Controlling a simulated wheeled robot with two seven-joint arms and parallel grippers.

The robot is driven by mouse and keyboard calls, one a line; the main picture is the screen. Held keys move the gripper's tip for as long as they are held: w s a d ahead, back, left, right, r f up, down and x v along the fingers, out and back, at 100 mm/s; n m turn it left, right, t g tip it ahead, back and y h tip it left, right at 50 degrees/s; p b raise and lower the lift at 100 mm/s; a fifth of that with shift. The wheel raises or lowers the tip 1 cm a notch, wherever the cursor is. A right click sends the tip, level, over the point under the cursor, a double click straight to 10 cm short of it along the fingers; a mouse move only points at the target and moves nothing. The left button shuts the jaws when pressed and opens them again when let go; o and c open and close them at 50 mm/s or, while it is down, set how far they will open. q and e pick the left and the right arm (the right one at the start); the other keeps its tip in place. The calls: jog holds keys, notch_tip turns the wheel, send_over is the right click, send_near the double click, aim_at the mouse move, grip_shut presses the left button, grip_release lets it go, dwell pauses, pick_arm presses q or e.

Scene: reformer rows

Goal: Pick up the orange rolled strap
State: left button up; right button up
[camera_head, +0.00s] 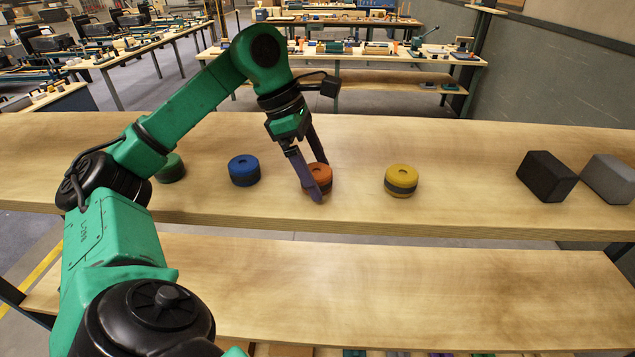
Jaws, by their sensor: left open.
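The orange rolled strap (324,173) stands on the upper wooden shelf near the middle of the view, a short round roll with a small hole in its top and a darker band around its side. My left gripper (318,183) is open and points down at it. One finger passes in front of the strap and hides part of its left side; the other finger shows behind its top. I cannot tell whether the fingers touch it. My right gripper is not in view.
A blue roll (243,171) and a green roll (170,168) stand to the left, a yellow roll (401,180) to the right. A black block (547,176) and a grey block (611,178) sit further right. A lower shelf (400,295) is bare.

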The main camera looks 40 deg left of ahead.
pick_arm(q)
jog(key=shift+f, duration=0.2)
jog(key=shift+s+d+r, duration=0.1)
jog(key=shift+c, duration=0.9)
jog(key=c, duration=1.2)
